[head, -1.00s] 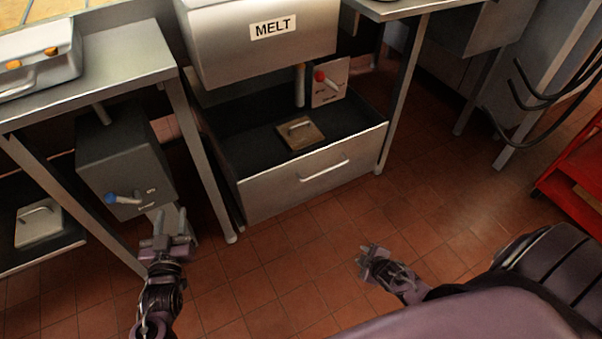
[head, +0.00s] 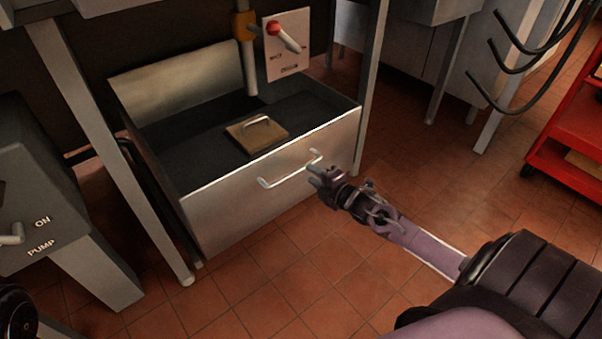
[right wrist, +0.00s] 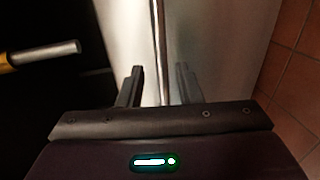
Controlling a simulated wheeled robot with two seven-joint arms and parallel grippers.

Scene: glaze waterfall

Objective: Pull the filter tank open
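The filter tank (head: 230,210) is a steel, drawer-like bin, partly out from under the fryer, with a bar handle (head: 285,178) on its front. In the head view my right gripper (head: 317,176) is at the handle's right end; I cannot tell whether it touches. In the right wrist view its two fingers (right wrist: 158,86) stand apart with a bright steel edge between them; the handle is not clear there. I see nothing held. My left gripper is out of view; only a dark piece of my left arm shows at the lower left.
A brown plate with a handle (head: 257,133) lies inside the tank. A drain pipe (head: 248,70) and a red-knobbed lever (head: 284,34) are above it. A grey pump box (head: 40,190) and table leg stand left. A red cart (head: 570,140) is right. Tiled floor in front is clear.

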